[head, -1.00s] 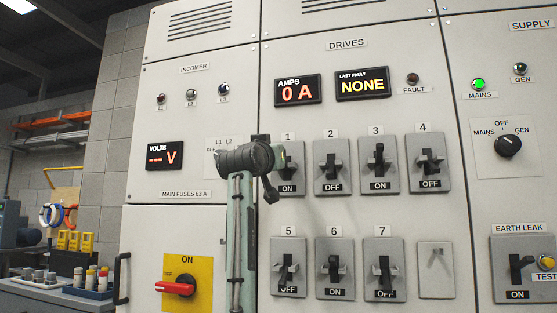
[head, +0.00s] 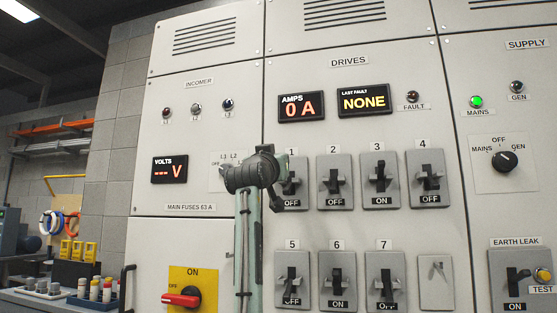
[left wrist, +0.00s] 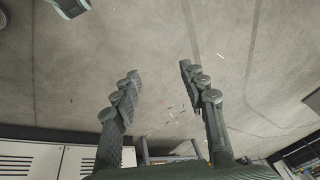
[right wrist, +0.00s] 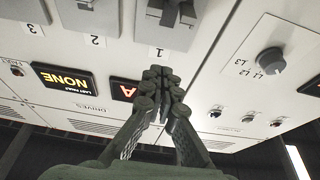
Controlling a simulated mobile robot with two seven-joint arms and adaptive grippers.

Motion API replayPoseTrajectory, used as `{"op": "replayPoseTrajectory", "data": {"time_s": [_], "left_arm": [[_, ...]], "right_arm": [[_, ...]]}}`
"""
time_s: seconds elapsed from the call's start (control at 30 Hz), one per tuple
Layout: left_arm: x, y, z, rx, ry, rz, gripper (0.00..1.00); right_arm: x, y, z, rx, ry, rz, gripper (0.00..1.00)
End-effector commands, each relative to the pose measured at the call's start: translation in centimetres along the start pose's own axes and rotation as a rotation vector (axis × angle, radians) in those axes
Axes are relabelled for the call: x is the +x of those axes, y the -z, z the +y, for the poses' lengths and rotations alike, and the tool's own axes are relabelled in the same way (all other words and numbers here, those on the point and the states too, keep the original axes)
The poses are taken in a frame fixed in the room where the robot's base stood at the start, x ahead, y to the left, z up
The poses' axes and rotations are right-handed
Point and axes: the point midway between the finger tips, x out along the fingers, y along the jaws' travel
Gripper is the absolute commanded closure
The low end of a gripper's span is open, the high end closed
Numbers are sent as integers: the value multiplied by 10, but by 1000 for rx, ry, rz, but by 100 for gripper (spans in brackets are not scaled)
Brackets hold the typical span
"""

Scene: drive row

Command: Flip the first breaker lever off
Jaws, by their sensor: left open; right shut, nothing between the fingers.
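The first breaker (head: 291,165) is a dark lever on a grey plate under the label 1. My right arm's wrist covers its left part in the head view. The plate's label reads OFF. In the right wrist view, upside down, the first breaker's plate (right wrist: 152,28) and lever are at the top. My right gripper (right wrist: 161,70) is shut and empty, near the label 1 and the amps display, apart from the lever in the picture. My left gripper (left wrist: 160,70) is open and empty, with concrete floor beyond it; it is outside the head view.
Breakers 2 (head: 334,180), 3 (head: 380,178) and 4 (head: 427,175) stand close beside the first, with a lower row beneath. Breakers 3 and 6 (head: 337,276) read ON. A red main switch (head: 183,298) is at lower left. The amps display (head: 301,107) shows 0 A.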

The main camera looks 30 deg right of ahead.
Motion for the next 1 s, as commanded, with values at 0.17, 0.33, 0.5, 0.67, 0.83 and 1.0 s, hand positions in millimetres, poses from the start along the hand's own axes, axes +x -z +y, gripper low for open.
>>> {"op": "replayPoseTrajectory", "data": {"time_s": [0.17, 0.33, 0.5, 0.67, 0.83, 1.0], "left_arm": [[4, 0, 1, 0, -1, 4, 57], [-13, 2, -2, 1, 9, 9, 57], [-30, 2, -6, 0, 19, 15, 57], [-42, 3, -8, 0, 26, 18, 57], [-47, 3, -8, 0, 29, 18, 57], [-47, 3, -9, 0, 29, 18, 57]], "right_arm": [[-12, -6, 0, -1, 2, 0, 100], [-38, -18, 0, 0, 2, 1, 100], [-65, -30, 0, 1, 2, -1, 100], [-82, -36, 0, 0, 1, 1, 100], [-88, -38, 1, 0, 1, 0, 100], [-88, -38, 1, -1, 0, 0, 100]]}}
